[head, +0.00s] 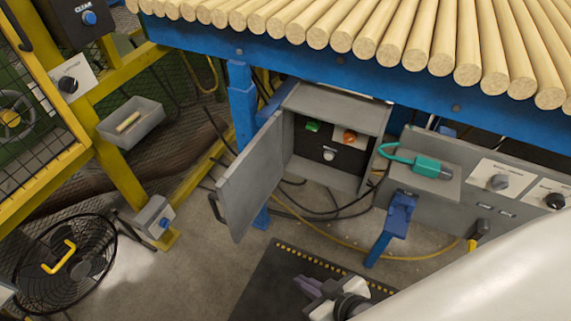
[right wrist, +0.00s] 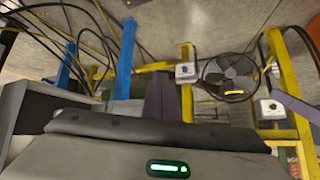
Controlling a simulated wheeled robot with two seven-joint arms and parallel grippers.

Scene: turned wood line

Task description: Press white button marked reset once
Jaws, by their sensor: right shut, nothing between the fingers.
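A white round button (head: 328,155) sits on the dark panel inside an open grey box (head: 335,104) under the blue beam. A small marking is by it, too small to read. A green button (head: 312,126) and an orange one (head: 349,136) sit above it. The box door (head: 250,175) hangs open to the left. My right gripper (head: 303,284) is at the bottom of the head view, below the box and apart from it. Its dark purple fingers are shut and empty; they also show in the right wrist view (right wrist: 160,97). My left gripper is not in view.
Wooden rods (head: 380,35) lie above. A fan (head: 75,262) stands at left. Cables cross the floor; the dark mat (head: 275,285) looks clear.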

